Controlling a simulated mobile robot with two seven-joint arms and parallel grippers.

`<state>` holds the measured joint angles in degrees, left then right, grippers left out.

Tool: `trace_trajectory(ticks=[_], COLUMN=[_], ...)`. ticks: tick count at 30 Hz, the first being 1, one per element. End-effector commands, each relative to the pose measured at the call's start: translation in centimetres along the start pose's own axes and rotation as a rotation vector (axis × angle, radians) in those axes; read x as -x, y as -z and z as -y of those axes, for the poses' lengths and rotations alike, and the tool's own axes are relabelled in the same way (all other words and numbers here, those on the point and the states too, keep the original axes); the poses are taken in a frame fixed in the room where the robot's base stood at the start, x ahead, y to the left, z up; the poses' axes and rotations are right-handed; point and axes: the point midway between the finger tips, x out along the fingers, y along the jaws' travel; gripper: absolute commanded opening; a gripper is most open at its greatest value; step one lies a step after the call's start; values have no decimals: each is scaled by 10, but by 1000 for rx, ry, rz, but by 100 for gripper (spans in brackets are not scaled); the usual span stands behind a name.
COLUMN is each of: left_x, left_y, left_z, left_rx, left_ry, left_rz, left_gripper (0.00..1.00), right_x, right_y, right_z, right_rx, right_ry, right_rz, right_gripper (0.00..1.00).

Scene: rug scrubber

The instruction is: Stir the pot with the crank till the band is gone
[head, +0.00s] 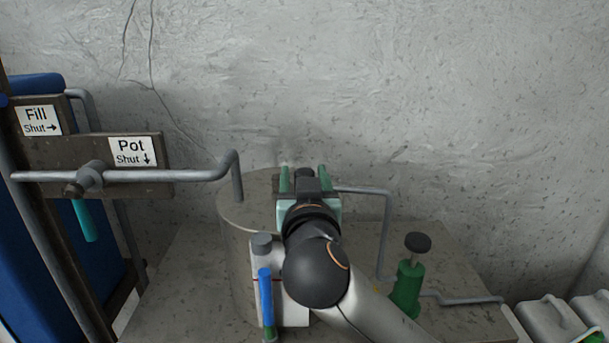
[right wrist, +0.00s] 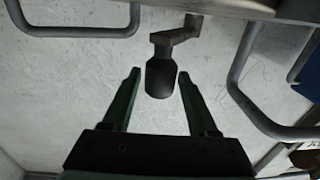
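The pot (head: 232,262) is a grey, speckled cylinder on a bench, partly hidden behind my right arm. My right gripper (head: 303,178) is over the pot's top, its green fingers pointing at the wall. In the right wrist view, the crank's dark handle (right wrist: 160,78) lies between the open fingertips, with a gap showing on each side. Its bent arm (right wrist: 178,36) runs to the pot's edge. In the head view the crank is mostly hidden by my gripper. A gauge tube (head: 265,292), blue above and green below, stands before the pot; I cannot make out a separate band. My left gripper is out of view.
A green pump (head: 408,285) with a dark knob stands right. The wall is close behind.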

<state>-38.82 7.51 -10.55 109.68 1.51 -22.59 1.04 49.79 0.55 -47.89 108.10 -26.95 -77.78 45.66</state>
Motion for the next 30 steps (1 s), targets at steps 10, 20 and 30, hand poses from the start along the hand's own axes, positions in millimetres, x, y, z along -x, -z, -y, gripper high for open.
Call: trace_trajectory(ticks=[10,20,30], left_x=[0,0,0], left_y=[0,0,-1], left_z=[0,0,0], left_rx=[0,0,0], left_ry=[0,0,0], left_rz=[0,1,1], left_gripper=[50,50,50], right_x=[0,0,0], right_y=[0,0,0], right_z=[0,0,0], right_rx=[0,0,0], right_ry=[0,0,0], right_rz=[0,0,0], right_gripper=[19,0,0])
